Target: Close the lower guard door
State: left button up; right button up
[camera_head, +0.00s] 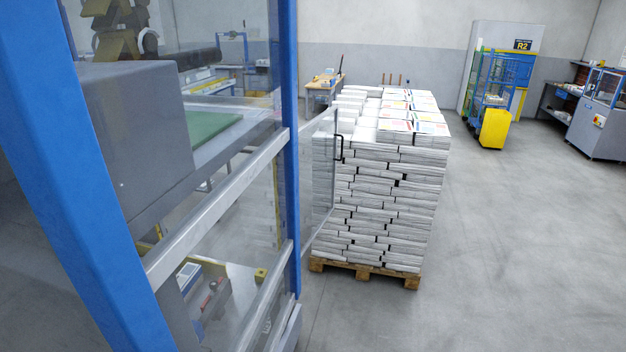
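A clear guard door (319,190) with a black handle (339,147) stands open. It juts out to the right from the blue post (287,120) of the machine frame, and its free edge with the handle is in front of the newspaper stack. I cannot tell from this view whether it is the lower of several doors. Neither of my grippers is in view.
The machine's blue frame (60,140) and metal rails (220,205) fill the left side. A tall newspaper stack (385,200) on a wooden pallet (365,273) stands close behind the door. Grey floor (500,250) is clear to the right.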

aim_at(335, 108)
jog(key=i+l+u, duration=0.1)
jog(key=i, duration=0.3)
jog(key=i+l, duration=0.35)
jog(key=i+l+u, duration=0.15)
jog(key=i+l, duration=0.15)
jog(key=i, duration=0.2)
